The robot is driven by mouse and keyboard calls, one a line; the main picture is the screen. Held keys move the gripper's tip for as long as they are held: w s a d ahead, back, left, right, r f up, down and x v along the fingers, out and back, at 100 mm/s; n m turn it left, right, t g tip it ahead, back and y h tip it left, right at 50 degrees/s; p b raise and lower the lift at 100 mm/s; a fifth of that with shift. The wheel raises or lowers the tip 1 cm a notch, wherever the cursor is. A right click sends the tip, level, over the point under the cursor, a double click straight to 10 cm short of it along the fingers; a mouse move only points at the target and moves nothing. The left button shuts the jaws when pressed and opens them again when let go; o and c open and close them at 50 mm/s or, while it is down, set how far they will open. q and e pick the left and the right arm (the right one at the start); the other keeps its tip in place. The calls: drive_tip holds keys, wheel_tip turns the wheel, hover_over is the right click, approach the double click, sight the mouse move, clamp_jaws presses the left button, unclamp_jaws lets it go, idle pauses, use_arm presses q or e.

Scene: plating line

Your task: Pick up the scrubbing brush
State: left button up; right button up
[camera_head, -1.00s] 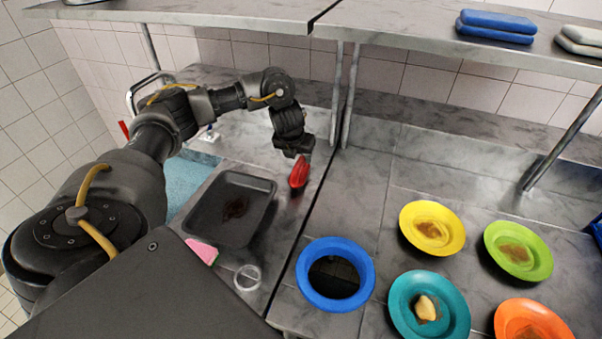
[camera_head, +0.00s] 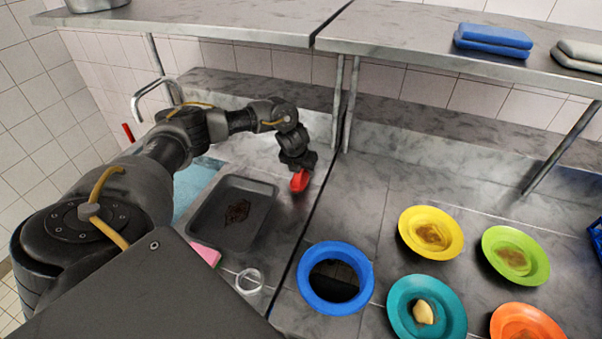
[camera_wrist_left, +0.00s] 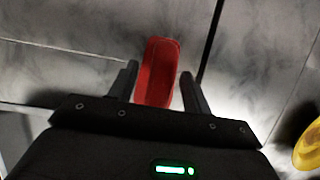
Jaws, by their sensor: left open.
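A red brush (camera_head: 300,181) lies on the steel counter, just right of the black tray. My left gripper (camera_head: 298,168) is right above it, pointing down, and hides part of it. In the left wrist view the red brush (camera_wrist_left: 158,72) lies between the two open fingers of my left gripper (camera_wrist_left: 158,82), with a gap showing on the finger sides. Its bristles cannot be seen. My right gripper is not in view.
The black tray (camera_head: 197,232) with a brown stain, a pink sponge (camera_head: 207,252) and a clear glass (camera_head: 249,281) are near. A blue-rimmed opening (camera_head: 365,270) and several coloured plates, one yellow (camera_head: 408,226), stand right. A shelf (camera_head: 420,45) spans the back.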

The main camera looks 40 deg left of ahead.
use_arm(q)
clamp_jaws()
drive_tip(key=shift+w+r+b, duration=0.1)
drive_tip(key=shift+r+b, duration=0.4)
drive_tip(key=r, duration=0.1)
drive_tip(key=s+r+b, duration=0.1)
drive_tip(key=r, duration=0.1)
drive_tip(key=s+a+r+b, duration=0.1)
drive_tip(key=r, duration=0.1)
drive_tip(key=shift+s, duration=0.15)
drive_tip(key=s+a+r+p, duration=0.1)
drive_tip(key=s+a+r, duration=0.3)
drive_tip(key=s+r, duration=0.3)
drive_tip(key=shift+s, duration=2)
